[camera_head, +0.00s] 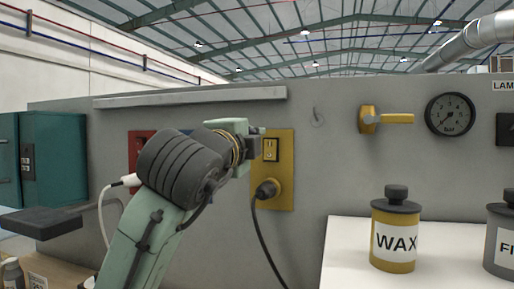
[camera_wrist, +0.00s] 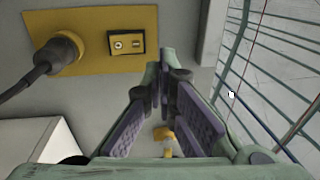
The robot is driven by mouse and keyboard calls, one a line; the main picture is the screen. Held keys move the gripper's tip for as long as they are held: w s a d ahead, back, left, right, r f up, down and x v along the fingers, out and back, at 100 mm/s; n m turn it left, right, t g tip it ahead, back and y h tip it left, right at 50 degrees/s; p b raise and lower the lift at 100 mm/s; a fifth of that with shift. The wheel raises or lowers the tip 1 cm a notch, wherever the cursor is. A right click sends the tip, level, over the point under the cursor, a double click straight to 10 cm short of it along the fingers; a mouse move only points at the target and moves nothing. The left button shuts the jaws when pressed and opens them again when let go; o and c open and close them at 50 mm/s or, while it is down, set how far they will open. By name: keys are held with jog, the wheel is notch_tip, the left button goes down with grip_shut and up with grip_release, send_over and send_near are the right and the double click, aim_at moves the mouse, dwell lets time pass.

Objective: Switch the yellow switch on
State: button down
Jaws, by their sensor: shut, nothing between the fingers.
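The yellow switch (camera_head: 270,149) is a small dark-framed rocker on the upper part of a yellow wall plate (camera_head: 285,172). A black plug (camera_head: 266,190) sits in the socket below it. In the wrist view the switch (camera_wrist: 126,41) shows clear of the fingers, on the plate (camera_wrist: 95,15). Which way the rocker is tipped I cannot tell. My gripper (camera_head: 257,140) is just left of the switch in the head view, close to the plate. In the wrist view my gripper (camera_wrist: 158,68) is shut and empty, its fingertips beside the switch; contact cannot be told.
A black cable hangs from the plug. Right of the plate are a yellow lever (camera_head: 388,118) and a gauge (camera_head: 450,114) on the grey wall. A WAX can (camera_head: 396,230) stands on a white surface below. A red plate (camera_head: 138,145) is partly behind my arm.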

jog(key=shift+s+a+r+b, duration=0.1)
jog(key=shift+s+a, duration=0.1)
jog(key=shift+s, duration=0.4)
jog(key=shift+s+a+r+b, duration=0.15)
jog(key=shift+s+a, duration=0.1)
jog(key=shift+s, duration=0.35)
jog(key=shift+s+a+r+b, duration=0.1)
jog(key=shift+s+a, duration=0.1)
jog(key=shift+s, duration=0.4)
